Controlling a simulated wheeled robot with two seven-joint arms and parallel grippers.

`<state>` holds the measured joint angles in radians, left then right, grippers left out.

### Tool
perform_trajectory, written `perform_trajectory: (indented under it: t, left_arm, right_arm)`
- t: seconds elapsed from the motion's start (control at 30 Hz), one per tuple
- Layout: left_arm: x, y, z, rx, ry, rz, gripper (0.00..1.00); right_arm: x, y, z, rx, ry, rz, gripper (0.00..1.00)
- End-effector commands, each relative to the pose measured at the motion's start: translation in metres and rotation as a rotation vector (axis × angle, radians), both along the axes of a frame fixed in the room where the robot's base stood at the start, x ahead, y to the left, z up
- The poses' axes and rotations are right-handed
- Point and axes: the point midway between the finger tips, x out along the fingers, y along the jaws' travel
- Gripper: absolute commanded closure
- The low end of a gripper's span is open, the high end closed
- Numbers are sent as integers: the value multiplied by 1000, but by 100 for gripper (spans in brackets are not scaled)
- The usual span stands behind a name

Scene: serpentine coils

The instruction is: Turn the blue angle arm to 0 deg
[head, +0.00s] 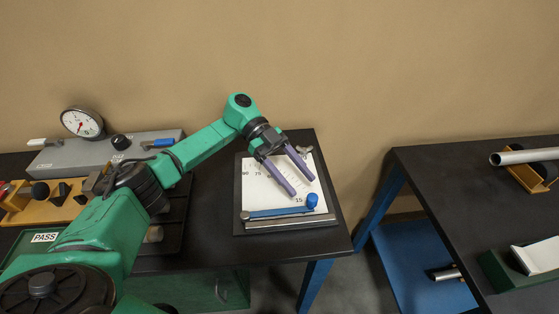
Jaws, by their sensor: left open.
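The blue angle arm (280,212) lies across the lower part of a white angle chart (262,190), just above the grey bar along the chart's bottom edge (290,223). It is nearly level, tilted slightly up to the right, with a blue knob (312,200) at its right end. A "15" mark shows close to the arm near the knob. My left gripper (302,187) is open and empty, its two purple fingers over the chart above the arm, apart from the knob. Part of the chart's scale is hidden behind the fingers. My right gripper is not in view.
A grey box with a dial gauge (82,122) and a wooden block rack (40,203) stand left on the dark table. A "PASS" tray (45,238) lies front left. A second dark table (470,190) with a metal tube stands right, across a gap.

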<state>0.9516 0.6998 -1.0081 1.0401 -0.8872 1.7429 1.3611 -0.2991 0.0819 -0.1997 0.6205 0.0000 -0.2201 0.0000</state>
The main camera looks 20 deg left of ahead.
Motion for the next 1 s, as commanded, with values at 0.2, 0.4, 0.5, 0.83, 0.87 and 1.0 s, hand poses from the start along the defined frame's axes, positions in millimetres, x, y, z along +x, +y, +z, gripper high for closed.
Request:
perform_trajectory:
  t: [0.2,0.4,0.5,0.83,0.87,1.0]
  left_arm:
    - [27,51,18,-1,-5,3,39]
    - [36,70,32,1,0,0,39]
    - [37,73,34,0,-2,1,39]
    - [37,72,34,0,-2,1,39]
    - [37,72,34,0,-2,1,39]
    - [37,72,34,1,-1,1,39]
  right_arm:
    - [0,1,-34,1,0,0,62]
    - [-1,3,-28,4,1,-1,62]
    - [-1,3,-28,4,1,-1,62]
    - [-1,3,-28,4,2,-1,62]
    - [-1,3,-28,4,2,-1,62]
    - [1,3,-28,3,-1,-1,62]
